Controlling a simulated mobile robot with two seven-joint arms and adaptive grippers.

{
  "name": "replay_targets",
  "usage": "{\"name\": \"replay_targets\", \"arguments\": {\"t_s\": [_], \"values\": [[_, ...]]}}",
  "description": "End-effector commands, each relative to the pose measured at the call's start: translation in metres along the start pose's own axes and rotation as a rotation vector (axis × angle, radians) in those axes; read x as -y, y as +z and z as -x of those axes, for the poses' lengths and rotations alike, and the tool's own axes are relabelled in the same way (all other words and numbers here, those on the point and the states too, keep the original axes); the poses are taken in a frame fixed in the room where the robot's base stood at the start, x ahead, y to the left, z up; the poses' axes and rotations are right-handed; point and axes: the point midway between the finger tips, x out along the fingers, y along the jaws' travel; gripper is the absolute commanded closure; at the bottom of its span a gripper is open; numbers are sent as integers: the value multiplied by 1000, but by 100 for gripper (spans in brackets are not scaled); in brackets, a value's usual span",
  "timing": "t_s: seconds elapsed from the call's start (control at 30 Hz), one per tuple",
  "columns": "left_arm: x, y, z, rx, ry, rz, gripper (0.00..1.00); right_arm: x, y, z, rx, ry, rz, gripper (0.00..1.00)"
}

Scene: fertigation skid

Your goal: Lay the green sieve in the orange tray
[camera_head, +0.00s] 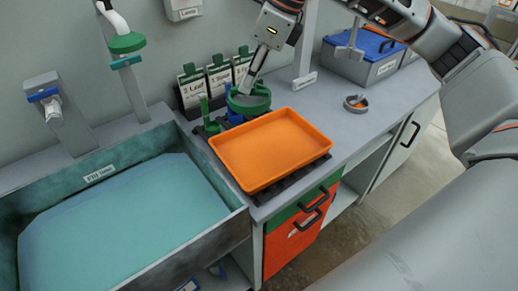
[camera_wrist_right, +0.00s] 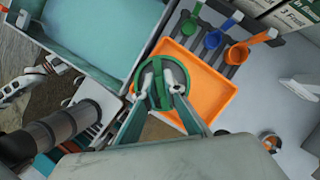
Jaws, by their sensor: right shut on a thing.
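The green sieve (camera_head: 249,103) is a round green ring with a grey interior. My right gripper (camera_head: 252,84) comes down from above and is shut on it. In the right wrist view the sieve (camera_wrist_right: 141,88) sits at the fingertips (camera_wrist_right: 164,80), with a green bar across its ring. The orange tray (camera_head: 270,150) is shallow, empty and lies on the worktop. In the head view the sieve overlaps the tray's far edge; in the wrist view it overlaps the tray's (camera_wrist_right: 195,88) left part. It appears held up, but its height is unclear. My left gripper is out of view.
A teal basin (camera_head: 110,225) lies left of the tray. Green (camera_wrist_right: 187,24), blue (camera_wrist_right: 212,40) and orange (camera_wrist_right: 238,53) scoops lie behind it. A small grey bowl (camera_head: 356,104) and a blue-lidded box (camera_head: 362,62) stand to the right. Worktop between tray and bowl is clear.

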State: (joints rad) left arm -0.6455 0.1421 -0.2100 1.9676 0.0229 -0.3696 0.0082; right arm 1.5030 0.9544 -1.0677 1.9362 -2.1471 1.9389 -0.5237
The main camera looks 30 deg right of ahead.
Motion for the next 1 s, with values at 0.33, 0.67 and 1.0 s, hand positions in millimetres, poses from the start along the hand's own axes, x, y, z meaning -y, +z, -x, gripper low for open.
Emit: {"name": "replay_targets", "arguments": {"t_s": [0.33, 0.67, 1.0], "values": [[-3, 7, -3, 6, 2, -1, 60, 0, -20, -46, -6, -2, -18, 100], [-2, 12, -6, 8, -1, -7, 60, 0, -50, -118, -5, -2, -18, 100], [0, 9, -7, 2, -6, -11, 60, 1, -62, -148, -2, -5, -16, 100]]}}
